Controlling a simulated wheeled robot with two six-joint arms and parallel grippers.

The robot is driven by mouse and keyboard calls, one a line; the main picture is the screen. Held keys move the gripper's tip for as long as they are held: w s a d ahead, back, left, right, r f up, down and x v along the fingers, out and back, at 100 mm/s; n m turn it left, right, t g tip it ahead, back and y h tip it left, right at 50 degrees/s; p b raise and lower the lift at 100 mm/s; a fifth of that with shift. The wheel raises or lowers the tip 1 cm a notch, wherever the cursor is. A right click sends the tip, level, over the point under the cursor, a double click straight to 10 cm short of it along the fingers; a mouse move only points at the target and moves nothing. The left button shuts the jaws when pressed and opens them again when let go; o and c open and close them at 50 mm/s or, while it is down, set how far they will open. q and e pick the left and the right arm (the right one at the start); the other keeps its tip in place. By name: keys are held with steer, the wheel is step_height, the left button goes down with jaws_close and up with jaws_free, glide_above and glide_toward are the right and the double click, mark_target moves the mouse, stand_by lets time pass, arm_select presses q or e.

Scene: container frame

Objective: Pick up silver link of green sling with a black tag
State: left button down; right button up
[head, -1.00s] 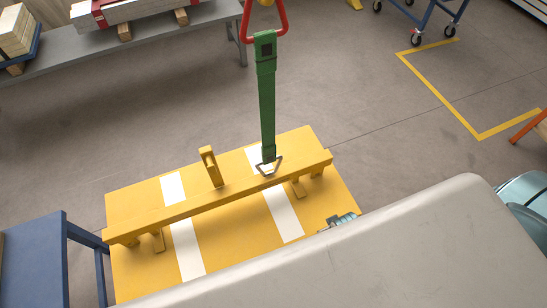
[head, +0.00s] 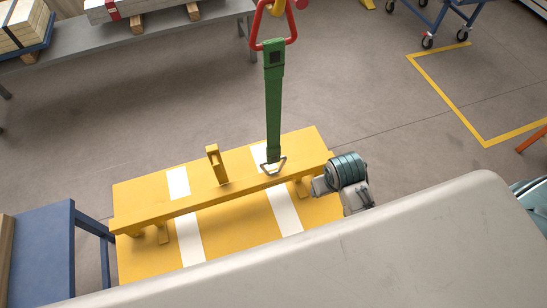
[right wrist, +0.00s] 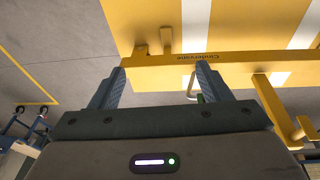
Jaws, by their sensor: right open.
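The green sling (head: 273,105) hangs from a red triangular ring (head: 274,24) and bears a black tag (head: 276,58) near its top. Its silver link (head: 273,167), a triangle, hangs at the lower end by the yellow beam. My right gripper is open and empty in the right wrist view (right wrist: 159,85). There the silver link (right wrist: 191,90) shows between the fingers, closer to the right-hand one, which partly hides it. In the head view my right wrist is right of the link, apart from it. My left gripper is not in view.
The yellow frame (head: 222,199) has a long beam and an upright post (head: 215,164) left of the link. A blue table (head: 40,245) stands at left. A grey bench (head: 160,38) with timber is behind.

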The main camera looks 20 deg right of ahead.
steer(key=w+a+f+g, duration=0.15)
steer(key=w+a, duration=0.25)
steer(key=w, duration=0.7)
glide_toward(273, 146)
steer(key=shift+g+y, duration=0.4)
steer(key=shift+g, duration=0.05)
steer(key=f, duration=0.3)
steer(key=d+f, duration=0.1)
steer(key=f, duration=0.1)
steer(key=shift+w, duration=0.35)
steer(key=shift+f+p, duration=0.8)
steer(key=shift+f, duration=0.6)
step_height(273, 146, down, 4)
steer(key=shift+r+p, duration=0.25)
steer(key=shift+p, duration=0.45)
steer(key=shift+f, duration=0.55)
jaws_close()
